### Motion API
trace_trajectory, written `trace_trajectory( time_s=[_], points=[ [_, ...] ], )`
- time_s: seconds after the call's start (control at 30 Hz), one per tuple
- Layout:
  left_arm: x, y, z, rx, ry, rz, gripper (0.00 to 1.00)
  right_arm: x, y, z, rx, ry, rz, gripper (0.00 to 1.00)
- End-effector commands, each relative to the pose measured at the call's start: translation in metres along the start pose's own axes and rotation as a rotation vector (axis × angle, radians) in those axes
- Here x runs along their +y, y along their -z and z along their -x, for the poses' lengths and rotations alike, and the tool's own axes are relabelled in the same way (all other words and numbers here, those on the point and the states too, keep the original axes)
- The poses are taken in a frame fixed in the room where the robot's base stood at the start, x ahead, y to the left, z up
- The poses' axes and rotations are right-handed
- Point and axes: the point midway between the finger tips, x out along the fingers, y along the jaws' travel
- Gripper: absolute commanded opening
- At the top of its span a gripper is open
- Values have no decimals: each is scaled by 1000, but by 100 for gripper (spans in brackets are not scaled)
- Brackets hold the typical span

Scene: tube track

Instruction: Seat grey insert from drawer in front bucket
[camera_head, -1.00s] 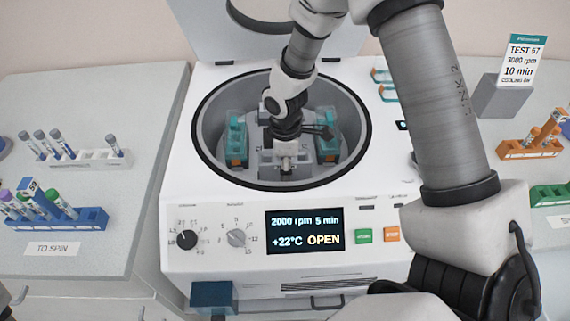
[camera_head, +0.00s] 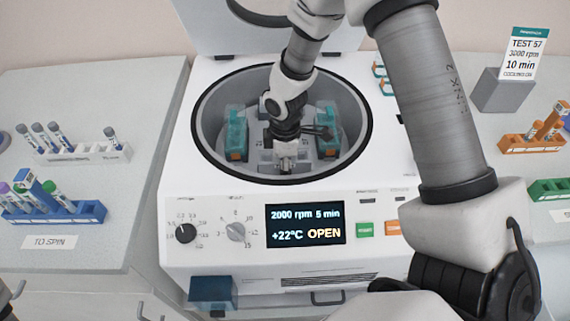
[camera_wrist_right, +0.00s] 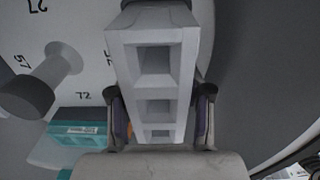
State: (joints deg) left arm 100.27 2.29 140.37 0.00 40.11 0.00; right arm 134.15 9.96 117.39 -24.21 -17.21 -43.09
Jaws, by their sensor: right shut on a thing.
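My right gripper (camera_head: 285,142) reaches down into the open centrifuge bowl, near the front of the rotor. In the right wrist view my right gripper (camera_wrist_right: 158,125) is shut on the grey insert (camera_wrist_right: 155,86), a pale block with square openings between the two fingers. The insert's lower end shows small in the head view (camera_head: 286,151). The front bucket is largely hidden by the gripper and insert; I cannot tell whether the insert touches it. Teal buckets (camera_head: 236,130) (camera_head: 327,128) hang left and right. My left gripper is not clearly visible.
The bowl's dark rim (camera_head: 205,150) surrounds the arm closely, with the raised lid (camera_head: 215,30) behind. A dark blue open drawer (camera_head: 212,291) juts out below the panel. Tube racks (camera_head: 85,153) (camera_head: 55,212) stand left; an orange rack (camera_head: 530,143) stands right.

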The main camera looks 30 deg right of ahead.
Motion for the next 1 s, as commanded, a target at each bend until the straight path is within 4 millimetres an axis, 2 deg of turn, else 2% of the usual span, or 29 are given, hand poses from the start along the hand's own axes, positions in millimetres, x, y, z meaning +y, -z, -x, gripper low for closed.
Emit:
trace_trajectory(
  time_s=[0.03,0.1,0.13,0.17,0.4,0.6,1.0],
  points=[
    [0,0,-5,0,0,0,76,-6,-3,-10,-8,16,1,16],
    [0,0,-7,0,0,0,76,-6,-3,-14,-9,17,1,6],
    [0,0,-8,0,0,0,76,-6,-3,-15,-9,17,1,7],
    [0,0,-9,0,0,0,76,-6,-4,-17,-9,18,1,0],
    [0,0,-16,0,0,0,76,-7,-4,-28,-10,19,3,0],
    [0,0,-19,0,0,0,76,-7,-5,-33,-11,20,1,24],
    [0,0,-20,0,0,0,76,-6,-4,-36,-10,19,0,23]
  ],
)
